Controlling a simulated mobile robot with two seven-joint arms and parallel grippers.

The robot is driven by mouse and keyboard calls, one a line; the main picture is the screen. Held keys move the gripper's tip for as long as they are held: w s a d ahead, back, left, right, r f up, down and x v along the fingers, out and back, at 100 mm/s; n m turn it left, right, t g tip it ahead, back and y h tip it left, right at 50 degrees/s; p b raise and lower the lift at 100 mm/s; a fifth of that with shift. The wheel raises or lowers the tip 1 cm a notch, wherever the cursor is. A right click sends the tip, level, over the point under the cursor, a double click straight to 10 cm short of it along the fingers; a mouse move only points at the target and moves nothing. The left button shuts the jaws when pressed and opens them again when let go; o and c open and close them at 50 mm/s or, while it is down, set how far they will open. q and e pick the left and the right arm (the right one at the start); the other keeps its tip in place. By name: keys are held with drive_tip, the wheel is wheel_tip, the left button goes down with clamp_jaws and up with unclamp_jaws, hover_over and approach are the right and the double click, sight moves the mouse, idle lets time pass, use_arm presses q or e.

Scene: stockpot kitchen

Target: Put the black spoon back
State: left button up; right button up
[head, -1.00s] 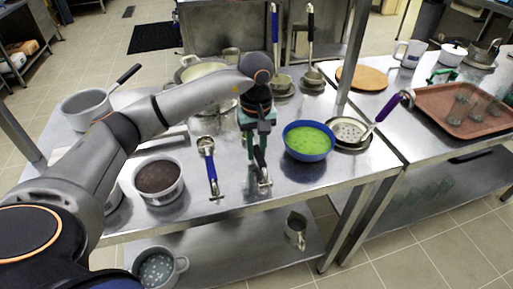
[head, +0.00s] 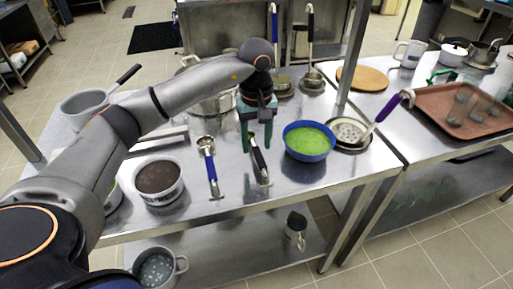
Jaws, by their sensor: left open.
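My left gripper (head: 257,148) is open and points down at the handle's far end. Its two green fingers are apart, one to each side of the handle in the picture. I cannot tell whether they touch it. The far part of the spoon is hidden behind the gripper. My right gripper is not in view.
A blue-handled spoon (head: 211,172) lies to the left, beside a pot with dark contents (head: 159,198). A blue bowl of green food (head: 308,155) stands close on the right. Ladles (head: 310,50) stand upright at the back. A strainer (head: 349,131) lies further right.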

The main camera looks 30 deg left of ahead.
sight(256, 149)
use_arm(q)
wheel_tip(256, 149, up, 9)
drive_tip(key=shift+r+p, duration=0.15)
drive_tip(key=shift+p, duration=0.25)
idle(0.4)
